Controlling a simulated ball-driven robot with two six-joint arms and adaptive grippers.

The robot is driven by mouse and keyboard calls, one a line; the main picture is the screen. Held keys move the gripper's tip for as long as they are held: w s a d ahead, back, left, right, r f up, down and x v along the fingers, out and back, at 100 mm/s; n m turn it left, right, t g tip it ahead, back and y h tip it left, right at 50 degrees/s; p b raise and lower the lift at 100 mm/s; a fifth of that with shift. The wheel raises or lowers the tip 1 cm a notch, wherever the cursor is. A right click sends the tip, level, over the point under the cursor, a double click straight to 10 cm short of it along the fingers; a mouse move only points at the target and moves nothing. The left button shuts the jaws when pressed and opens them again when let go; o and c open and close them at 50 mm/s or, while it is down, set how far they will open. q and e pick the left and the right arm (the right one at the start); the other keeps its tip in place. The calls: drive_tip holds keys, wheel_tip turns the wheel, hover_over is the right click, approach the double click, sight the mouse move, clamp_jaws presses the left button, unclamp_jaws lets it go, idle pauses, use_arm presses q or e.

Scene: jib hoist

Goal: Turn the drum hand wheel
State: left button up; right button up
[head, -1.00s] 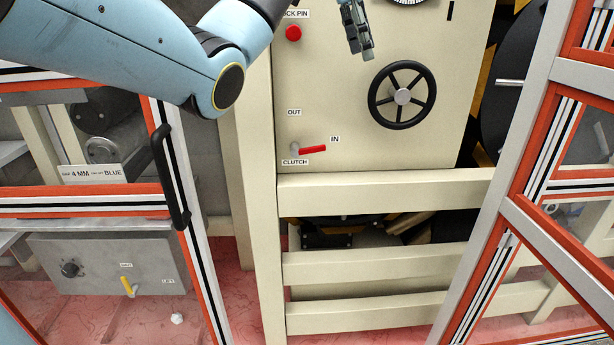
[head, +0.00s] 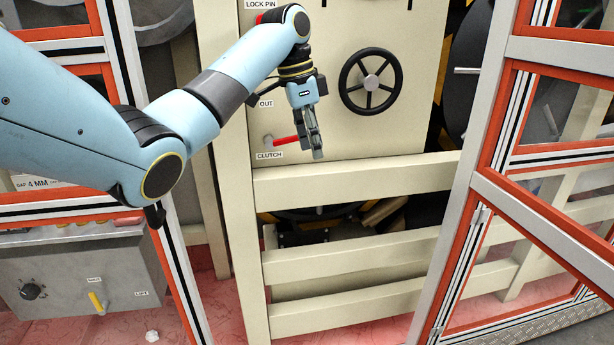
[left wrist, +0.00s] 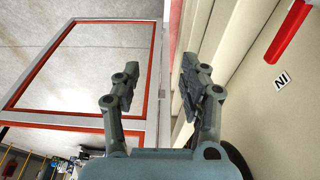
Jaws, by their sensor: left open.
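The drum hand wheel (head: 371,82) is a black spoked wheel with a grey hub on the cream panel, in the head view. My left gripper (head: 317,154) hangs below and left of the wheel, apart from it, fingers pointing down. In the left wrist view its two fingers (left wrist: 161,76) are spread with nothing between them. The red clutch lever (head: 285,140) points right, its end close beside my gripper; I cannot tell whether they touch. The red lever also shows in the left wrist view (left wrist: 289,32). My right gripper is not in view.
A cream rail (head: 360,178) runs below the panel. Orange-and-white framed guard doors stand at left and right (head: 490,150). A grey box (head: 80,275) with a yellow lever is at lower left. The panel right around the wheel is clear.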

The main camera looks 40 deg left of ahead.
use_arm(q)
drive_tip(key=shift+g, duration=0.3)
drive_tip(key=f, duration=0.1)
drive_tip(key=s+f, duration=0.1)
drive_tip(key=f, duration=0.1)
drive_tip(key=f+b, duration=0.1)
drive_tip(key=f, duration=0.1)
drive_tip(key=shift+s+d+f, duration=0.25)
drive_tip(key=shift+d, duration=0.05)
drive_tip(key=s+d+f+n+g+b, duration=0.1)
drive_tip(key=s+d+f+g+b, duration=0.15)
drive_tip(key=s+f, duration=0.75)
drive_tip(key=s+d+f+g+b, duration=0.1)
drive_tip(key=s+f+b, duration=0.3)
drive_tip(key=f, duration=1.1)
drive_tip(key=s+d+f+n+g+b, duration=0.1)
drive_tip(key=s+d+f+b, duration=0.15)
drive_tip(key=s+f, duration=0.75)
drive_tip(key=s+d+f+n+y+b, duration=0.3)
drive_tip(key=s+f+b, duration=0.6)
drive_tip(key=s+f, duration=2.35)
drive_tip(key=w+n+t, duration=0.1)
drive_tip(key=w+t, duration=0.1)
drive_tip(key=w+n+t, duration=0.1)
drive_tip(key=w+t, duration=0.1)
drive_tip(key=w, duration=0.1)
drive_tip(key=shift+a+f, duration=0.1)
drive_tip(key=shift+f, duration=0.1)
